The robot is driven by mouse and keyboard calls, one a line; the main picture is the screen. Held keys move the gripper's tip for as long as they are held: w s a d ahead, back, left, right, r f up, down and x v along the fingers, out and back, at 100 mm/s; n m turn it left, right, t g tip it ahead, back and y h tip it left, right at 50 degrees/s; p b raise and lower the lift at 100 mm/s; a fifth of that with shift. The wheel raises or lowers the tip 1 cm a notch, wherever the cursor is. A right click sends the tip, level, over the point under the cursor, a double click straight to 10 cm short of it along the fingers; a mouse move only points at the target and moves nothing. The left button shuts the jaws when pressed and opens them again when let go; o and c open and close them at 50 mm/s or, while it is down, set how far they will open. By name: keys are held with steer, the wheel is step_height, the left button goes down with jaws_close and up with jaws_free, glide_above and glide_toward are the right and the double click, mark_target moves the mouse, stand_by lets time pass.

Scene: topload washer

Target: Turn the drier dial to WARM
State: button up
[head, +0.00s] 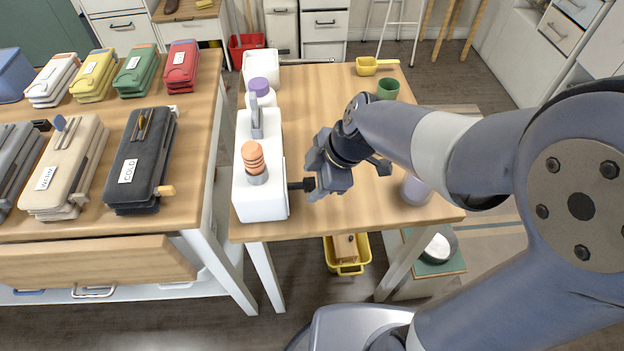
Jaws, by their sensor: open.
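No dial marked as a drier dial can be made out. A white box-shaped unit (260,205) stands on the wooden table, with a ribbed orange knob (253,157) and a grey upright lever (256,118) on top. A short dark stub (298,185) shows at its right side. My gripper (318,180) is open, just right of the white unit and close to the stub. I cannot tell whether they touch. On the left bench, a black case (125,172) carries a label that seems to read COLD, and a beige case (62,165) has a label too small to read surely.
A purple-lidded jar (261,88) stands behind the white unit. A yellow scoop (368,67) and green cup (388,88) are at the table's back right. Several coloured cases fill the left bench (205,95); its drawer (95,262) is open. The table's middle back is clear.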

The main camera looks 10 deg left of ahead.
steer(key=shift+a+f, duration=0.25)
steer(key=shift+f, duration=0.25)
steer(key=c, duration=1)
steer(key=shift+o, duration=0.2)
steer(key=shift+w, duration=0.1)
